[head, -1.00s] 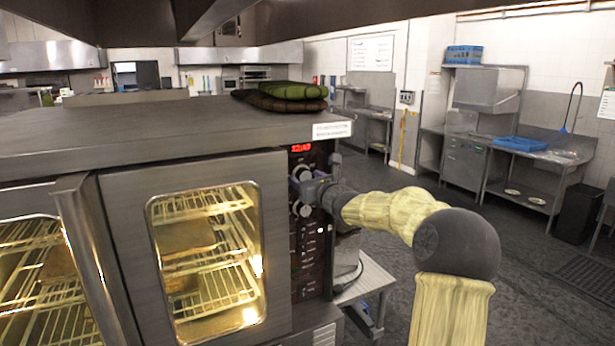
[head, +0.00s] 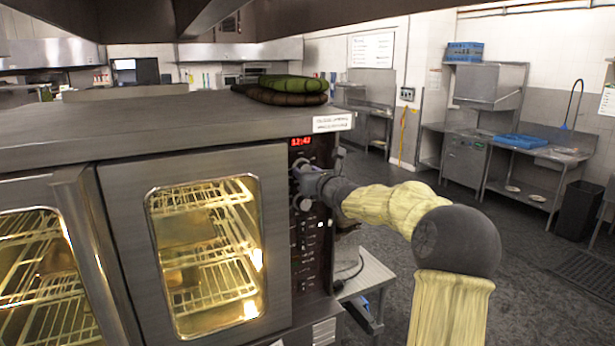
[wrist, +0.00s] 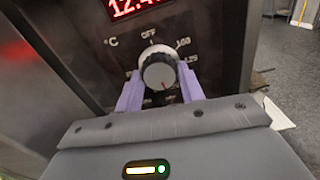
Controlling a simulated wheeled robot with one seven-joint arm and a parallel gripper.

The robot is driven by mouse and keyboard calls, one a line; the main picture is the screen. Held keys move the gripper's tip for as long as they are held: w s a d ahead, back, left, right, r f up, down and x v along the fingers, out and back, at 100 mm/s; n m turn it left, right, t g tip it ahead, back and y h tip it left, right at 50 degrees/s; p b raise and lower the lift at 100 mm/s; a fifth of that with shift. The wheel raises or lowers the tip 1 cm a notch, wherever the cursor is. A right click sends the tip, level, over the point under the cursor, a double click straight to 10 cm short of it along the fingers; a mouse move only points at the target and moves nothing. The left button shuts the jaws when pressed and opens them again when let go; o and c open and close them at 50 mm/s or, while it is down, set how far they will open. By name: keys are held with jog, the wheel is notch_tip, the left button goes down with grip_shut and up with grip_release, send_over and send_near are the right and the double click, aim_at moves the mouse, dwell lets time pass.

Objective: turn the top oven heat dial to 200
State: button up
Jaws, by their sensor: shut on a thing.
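The top oven heat dial (wrist: 158,70) is a round silver-grey knob with a red mark that points toward the bottom of the wrist picture. Printed marks "°C", "OFF" and "100" show around it; the lower marks are partly hidden by my gripper. My gripper (wrist: 160,84) has its two purple fingers on either side of the dial and is shut on it. In the head view my gripper (head: 304,180) reaches in from the right to the upper knob of the oven's control panel (head: 309,262).
A second knob (head: 303,204) sits just below on the panel. A red clock display (head: 301,142) is above. The lit oven door (head: 275,240) is to the left. Folded green and brown cloths (head: 290,90) lie on the oven top. Open floor lies to the right.

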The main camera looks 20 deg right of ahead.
jog(key=m+b, duration=0.1)
jog(key=m, duration=0.4)
jog(key=shift+b, duration=0.4)
jog(key=shift+r, duration=0.1)
jog(key=o, duration=1)
jog(key=shift+c, duration=0.2)
jog(key=shift+s, duration=0.1)
jog(key=s+b, duration=0.5)
jog(key=s, duration=1.2)
jog(key=shift+d, duration=0.3)
